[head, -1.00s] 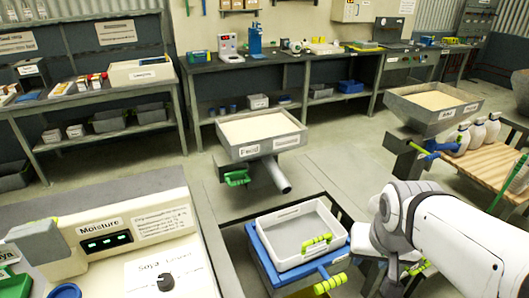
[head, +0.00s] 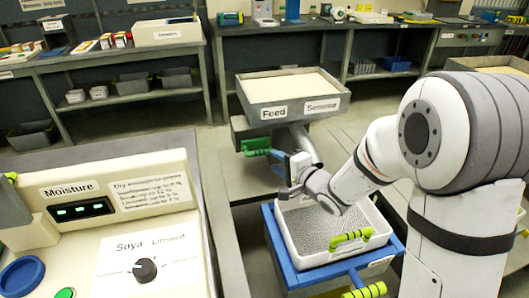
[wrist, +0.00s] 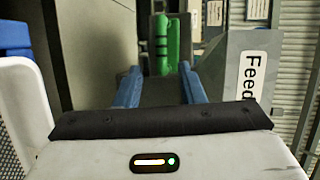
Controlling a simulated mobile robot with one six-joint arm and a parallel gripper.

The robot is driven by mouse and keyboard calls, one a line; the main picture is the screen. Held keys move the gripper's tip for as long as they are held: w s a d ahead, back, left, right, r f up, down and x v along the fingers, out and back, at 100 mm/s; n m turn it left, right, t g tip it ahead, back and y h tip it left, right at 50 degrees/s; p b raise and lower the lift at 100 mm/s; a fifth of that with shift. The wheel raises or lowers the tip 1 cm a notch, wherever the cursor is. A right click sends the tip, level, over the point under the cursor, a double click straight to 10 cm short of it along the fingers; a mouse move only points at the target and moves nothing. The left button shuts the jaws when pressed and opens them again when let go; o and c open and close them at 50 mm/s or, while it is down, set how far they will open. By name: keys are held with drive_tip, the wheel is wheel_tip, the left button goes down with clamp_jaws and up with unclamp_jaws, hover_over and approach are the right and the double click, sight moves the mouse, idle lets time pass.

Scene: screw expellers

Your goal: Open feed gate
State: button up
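The feed hopper (head: 290,108) is a grey tray full of pale material with a "Feed" label. Its green gate handle (head: 258,147) is at the hopper's lower left. My gripper (head: 280,164) is just below and right of the handle. In the wrist view my gripper (wrist: 160,76) has its two blue fingers spread apart with nothing between them. The green handle (wrist: 165,45) stands upright in that picture, beyond the fingertips and between their lines, apparently not touched. The hopper's side with its label shows at the right of the wrist view (wrist: 235,75).
A white tray (head: 290,252) with a green-yellow handle sits on a blue frame (head: 275,235) below my arm. The moisture panel (head: 80,220) is at the left. A shelf bench (head: 100,70) stands behind it. A pale tray wall (wrist: 20,115) is close at the wrist view's left.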

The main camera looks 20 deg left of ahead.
sight(261, 154)
drive_tip(key=shift+y, duration=0.4)
drive_tip(key=b+x, duration=0.1)
drive_tip(key=x, duration=0.7)
drive_tip(key=shift+a+f, duration=0.1)
drive_tip(key=shift+a, duration=0.2)
clamp_jaws()
